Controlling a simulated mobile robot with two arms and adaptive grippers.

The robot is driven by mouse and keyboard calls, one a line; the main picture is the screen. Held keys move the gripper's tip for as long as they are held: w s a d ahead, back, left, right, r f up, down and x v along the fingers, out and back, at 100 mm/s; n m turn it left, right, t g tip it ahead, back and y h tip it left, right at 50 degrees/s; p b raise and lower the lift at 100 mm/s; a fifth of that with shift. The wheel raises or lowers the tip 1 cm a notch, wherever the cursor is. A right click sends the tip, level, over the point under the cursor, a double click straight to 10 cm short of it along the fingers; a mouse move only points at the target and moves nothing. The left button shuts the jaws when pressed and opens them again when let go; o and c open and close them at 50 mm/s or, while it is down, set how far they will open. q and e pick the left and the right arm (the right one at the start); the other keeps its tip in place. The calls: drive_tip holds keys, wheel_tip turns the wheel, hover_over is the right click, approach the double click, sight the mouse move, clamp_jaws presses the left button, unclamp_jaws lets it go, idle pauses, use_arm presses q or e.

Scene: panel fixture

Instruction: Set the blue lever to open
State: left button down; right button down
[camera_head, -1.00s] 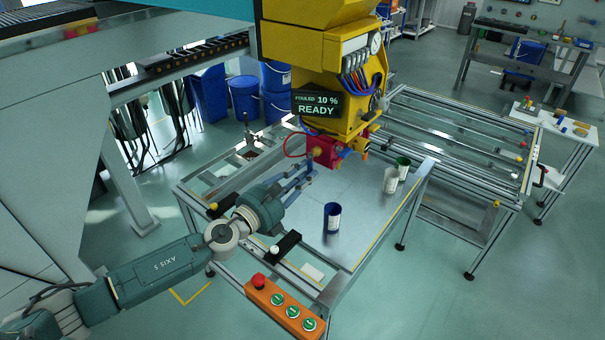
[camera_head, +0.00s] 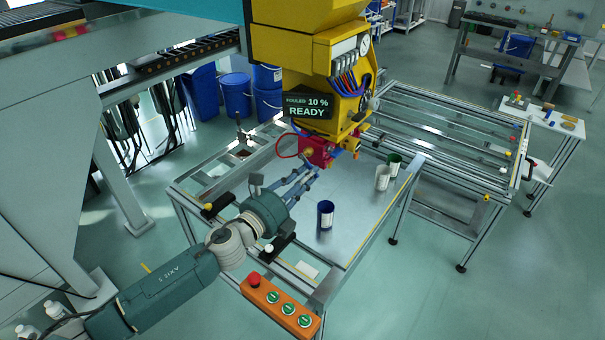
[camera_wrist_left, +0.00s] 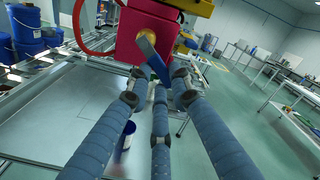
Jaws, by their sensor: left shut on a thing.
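The blue lever (camera_wrist_left: 151,56) is a flat bar on the front of a red valve block (camera_wrist_left: 146,28), under the yellow machine. In the left wrist view it slants down to the right from its pivot, its lower end between my fingertips. In the head view the red block (camera_head: 318,152) shows, but my fingers mostly hide the lever. My left gripper (camera_head: 305,176) reaches up to the block from the front left. Its blue-grey fingers (camera_wrist_left: 160,76) are shut on the lever's lower end. My right gripper is not in view.
The yellow machine (camera_head: 325,60) hangs over the metal table, its display reading "FOULED 10 % READY". A blue cup (camera_head: 325,215) stands on the table, white (camera_head: 383,178) and green (camera_head: 394,161) cups behind it. An orange button box (camera_head: 280,306) is at the front edge.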

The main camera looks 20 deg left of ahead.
use_arm(q)
drive_tip(key=shift+s+d+r+n+p, duration=0.1)
drive_tip(key=shift+d+r+n+p, duration=0.3)
drive_tip(key=shift+n, duration=1)
drive_tip(key=shift+s+d+r+n+p, duration=0.1)
drive_tip(key=shift+r+n+p, duration=0.6)
drive_tip(key=shift+n, duration=0.7)
drive_tip(key=shift+s+d+r+n+p, duration=0.1)
drive_tip(key=shift+d+r+n+p, duration=0.15)
drive_tip(key=shift+n+p, duration=0.8)
drive_tip(key=shift+n+b, duration=0.35)
drive_tip(key=shift+n, duration=0.1)
drive_tip(key=c, duration=1.5)
unclamp_jaws()
drive_tip(key=shift+c, duration=0.2)
drive_tip(key=shift+a, duration=0.1)
drive_tip(key=v, duration=1.2)
drive_tip(key=shift+r, duration=0.1)
